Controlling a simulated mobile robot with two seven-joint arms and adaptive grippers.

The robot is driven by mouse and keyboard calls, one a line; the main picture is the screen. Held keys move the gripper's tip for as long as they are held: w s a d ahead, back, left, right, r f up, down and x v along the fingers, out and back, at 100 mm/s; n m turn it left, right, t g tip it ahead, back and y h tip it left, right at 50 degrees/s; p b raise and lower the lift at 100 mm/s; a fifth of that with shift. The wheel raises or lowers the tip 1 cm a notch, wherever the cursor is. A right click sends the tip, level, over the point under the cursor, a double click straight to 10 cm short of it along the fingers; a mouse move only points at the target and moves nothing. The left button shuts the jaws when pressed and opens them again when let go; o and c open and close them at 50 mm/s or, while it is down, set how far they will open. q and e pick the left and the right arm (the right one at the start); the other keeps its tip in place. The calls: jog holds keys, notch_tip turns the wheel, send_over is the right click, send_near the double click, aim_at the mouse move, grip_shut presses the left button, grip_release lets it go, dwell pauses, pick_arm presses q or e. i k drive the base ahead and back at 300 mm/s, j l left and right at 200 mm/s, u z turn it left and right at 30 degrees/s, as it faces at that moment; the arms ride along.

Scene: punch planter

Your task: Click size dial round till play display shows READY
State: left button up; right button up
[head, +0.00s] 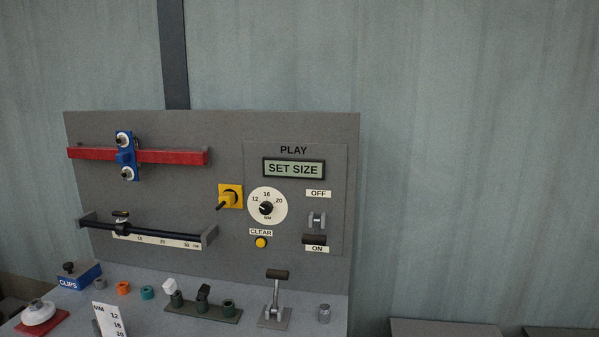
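The size dial (267,208) is a black knob on a round white plate marked 12, 16 and 20 with MM below. It sits in the middle of the grey panel, and its exact pointer direction is too small to tell. The play display (293,169) above it on the right reads SET SIZE. Neither of my grippers shows in the head view, so nothing of mine is seen touching the dial.
A yellow switch (230,196) with a black handle sits close left of the dial. A yellow CLEAR button (261,242) is below it. An ON/OFF lever (316,238) is down at ON. A lever (275,300) stands on the bench in front.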

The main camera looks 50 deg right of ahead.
aim_at(266, 208)
jog(key=k+j+z, duration=0.1)
jog(key=z, duration=1.4)
jog(key=k+l, duration=0.05)
